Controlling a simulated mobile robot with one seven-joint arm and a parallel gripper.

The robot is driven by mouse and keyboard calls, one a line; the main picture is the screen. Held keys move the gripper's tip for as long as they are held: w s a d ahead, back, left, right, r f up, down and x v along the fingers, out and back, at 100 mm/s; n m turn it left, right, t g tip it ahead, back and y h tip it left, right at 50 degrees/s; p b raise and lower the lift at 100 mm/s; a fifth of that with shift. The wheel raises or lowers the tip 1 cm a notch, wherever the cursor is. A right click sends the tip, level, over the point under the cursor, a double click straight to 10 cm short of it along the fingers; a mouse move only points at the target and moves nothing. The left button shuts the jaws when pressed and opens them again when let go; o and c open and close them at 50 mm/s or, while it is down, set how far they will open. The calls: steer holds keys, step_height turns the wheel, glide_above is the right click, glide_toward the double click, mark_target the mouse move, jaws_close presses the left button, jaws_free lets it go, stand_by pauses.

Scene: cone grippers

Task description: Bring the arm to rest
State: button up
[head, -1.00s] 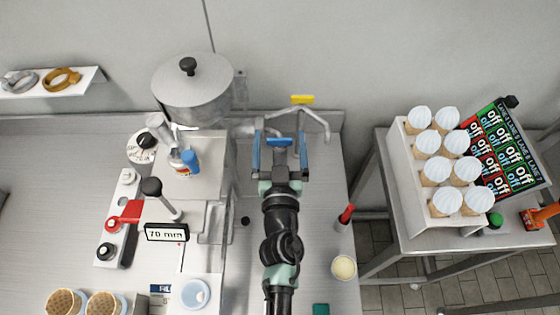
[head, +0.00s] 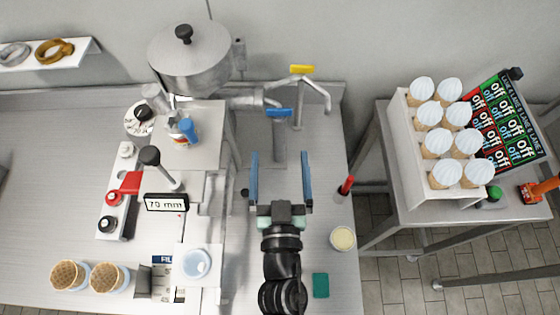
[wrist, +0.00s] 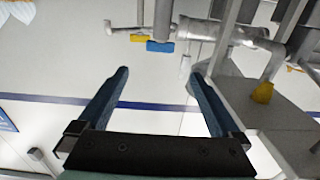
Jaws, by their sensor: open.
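My gripper (head: 280,182) is over the steel counter, right of the filling machine. Its two blue fingers are spread wide with nothing between them. In the head view the fingers point toward the wall, below the tap with the blue handle (head: 279,113). The wrist view shows the open fingers (wrist: 163,95) from behind, with the blue handle (wrist: 160,46) beyond them and apart from them. The rest of my dark arm runs down to the bottom edge of the head view.
A steel hopper machine (head: 190,60) stands left of my gripper. A red-handled tool (head: 346,186), a cream-filled cup (head: 342,238) and a green block (head: 320,285) lie to the right. A white rack (head: 405,160) of cones stands on a separate table at far right.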

stand_by(0.4)
steer(key=w+d+r+m+t+h, duration=0.1)
steer(key=w+d+r, duration=0.15)
steer(key=r, duration=0.55)
steer(key=w+d+r+t+h, duration=0.1)
steer(key=w+r+t, duration=0.15)
steer(key=r, duration=0.65)
steer(key=w+d+r+m+t+h, duration=0.1)
steer(key=w+r+h, duration=0.15)
steer(key=r, duration=0.55)
steer(key=s+a+r+t+y, duration=0.1)
steer(key=s+r, duration=0.2)
steer(key=r, duration=0.7)
steer(key=s+a+r+n+t+y, duration=0.1)
steer(key=s+a+r+t, duration=0.1)
steer(key=r, duration=0.8)
steer(key=s+a+r+t+y, duration=0.1)
steer(key=s+r, duration=0.3)
steer(key=r, duration=0.6)
steer(key=shift+a+n+t+y, duration=0.3)
steer(key=shift+n+t+y, duration=0.15)
steer(key=shift+y, duration=0.1)
